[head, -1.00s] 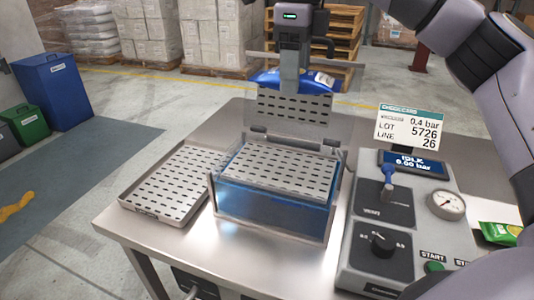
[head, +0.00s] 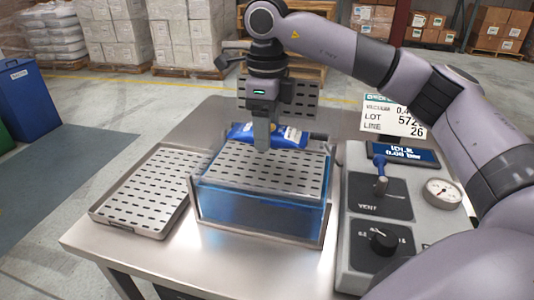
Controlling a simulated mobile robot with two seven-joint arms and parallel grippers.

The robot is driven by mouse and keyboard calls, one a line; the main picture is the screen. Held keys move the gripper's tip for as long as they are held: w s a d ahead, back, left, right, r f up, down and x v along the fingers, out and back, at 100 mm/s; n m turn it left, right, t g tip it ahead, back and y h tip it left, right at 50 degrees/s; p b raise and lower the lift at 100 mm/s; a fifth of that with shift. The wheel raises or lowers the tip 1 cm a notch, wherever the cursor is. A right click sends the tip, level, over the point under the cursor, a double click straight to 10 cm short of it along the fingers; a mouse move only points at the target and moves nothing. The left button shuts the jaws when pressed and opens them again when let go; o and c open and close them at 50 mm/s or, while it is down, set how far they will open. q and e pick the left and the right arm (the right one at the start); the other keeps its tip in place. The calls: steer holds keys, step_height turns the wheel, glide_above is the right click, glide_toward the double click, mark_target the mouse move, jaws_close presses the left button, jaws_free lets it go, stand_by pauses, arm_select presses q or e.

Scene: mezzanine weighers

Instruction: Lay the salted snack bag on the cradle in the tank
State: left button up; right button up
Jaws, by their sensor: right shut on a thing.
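My right gripper (head: 265,133) is shut on a blue snack bag (head: 293,137) with white markings. The bag hangs roughly level over the back part of a perforated grey plate, the cradle (head: 250,177); I cannot tell whether they touch. The cradle lies in the top of a clear tank (head: 260,212) with blue liquid. A perforated panel (head: 300,98) stands upright behind the tank, partly hidden by my gripper and arm. My left gripper is not in view.
A perforated tray (head: 145,195) lies left of the tank on the steel table (head: 215,262). Right of it stands a control box with a lever (head: 381,186), knob (head: 383,241), gauge (head: 443,193) and display (head: 405,153) reading idle, 0.00 bar. Pallets stand behind.

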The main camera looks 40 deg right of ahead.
mark_target(267, 166)
steer(key=shift+f, duration=2.85)
steer(key=shift+f, duration=0.15)
steer(key=o, duration=1)
steer(key=shift+o, duration=0.2)
step_height(267, 166, up, 12)
steer(key=shift+r, duration=0.2)
